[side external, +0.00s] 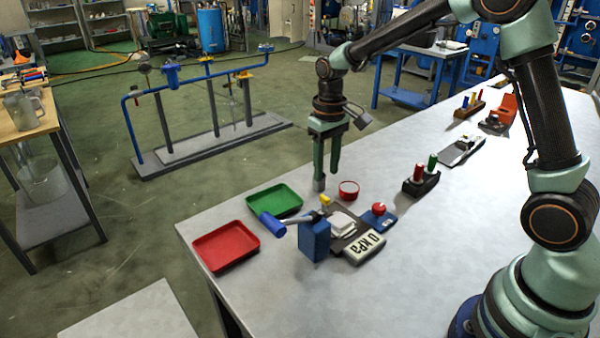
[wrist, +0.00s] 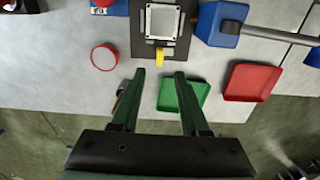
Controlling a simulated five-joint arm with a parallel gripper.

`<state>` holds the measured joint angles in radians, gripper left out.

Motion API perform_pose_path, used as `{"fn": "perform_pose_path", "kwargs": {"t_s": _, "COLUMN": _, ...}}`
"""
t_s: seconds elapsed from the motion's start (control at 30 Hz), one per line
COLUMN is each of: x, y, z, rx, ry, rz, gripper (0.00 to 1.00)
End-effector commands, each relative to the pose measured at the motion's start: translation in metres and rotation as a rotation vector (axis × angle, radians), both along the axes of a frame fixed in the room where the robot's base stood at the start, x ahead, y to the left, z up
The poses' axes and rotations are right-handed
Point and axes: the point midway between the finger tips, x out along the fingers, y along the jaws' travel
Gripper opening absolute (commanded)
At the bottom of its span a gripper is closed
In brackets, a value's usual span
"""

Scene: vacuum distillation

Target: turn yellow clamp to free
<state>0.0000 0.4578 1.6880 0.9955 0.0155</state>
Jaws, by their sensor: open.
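The yellow clamp (side external: 325,201) is a small yellow piece at the edge of a dark plate (wrist: 140,45) that carries a pale square chamber (side external: 343,222). In the wrist view the yellow clamp (wrist: 160,55) points toward me from the plate's near edge. My gripper (side external: 327,180) points down, above and just behind the clamp in the side view. In the wrist view my gripper (wrist: 160,74) is open and empty, with the clamp ahead of and between its fingertips. No contact with the clamp shows.
A blue box (side external: 314,240) with a blue-gripped lever, a 0 kPa display (side external: 363,247) and a red knob (side external: 379,209) surround the chamber. A red dish (side external: 348,190), green tray (side external: 274,201) and red tray (side external: 226,246) lie nearby.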

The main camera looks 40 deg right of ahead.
Motion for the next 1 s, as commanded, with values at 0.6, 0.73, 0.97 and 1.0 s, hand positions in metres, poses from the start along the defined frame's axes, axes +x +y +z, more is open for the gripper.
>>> {"fn": "perform_pose_path", "kwargs": {"t_s": 0.6, "x": 0.0, "y": 0.0, "z": 0.049, "rx": 0.0, "ry": 0.001, "rz": 0.0, "gripper": 0.45}}
{"fn": "perform_pose_path", "kwargs": {"t_s": 0.73, "x": 0.0, "y": 0.0, "z": 0.049, "rx": 0.0, "ry": -0.001, "rz": 0.0, "gripper": 0.45}}
{"fn": "perform_pose_path", "kwargs": {"t_s": 0.97, "x": -0.019, "y": 0.0, "z": 0.076, "rx": 0.0, "ry": -0.069, "rz": 0.002, "gripper": 0.45}}
{"fn": "perform_pose_path", "kwargs": {"t_s": 1.0, "x": -0.025, "y": 0.0, "z": 0.084, "rx": 0.0, "ry": -0.092, "rz": 0.002, "gripper": 0.45}}
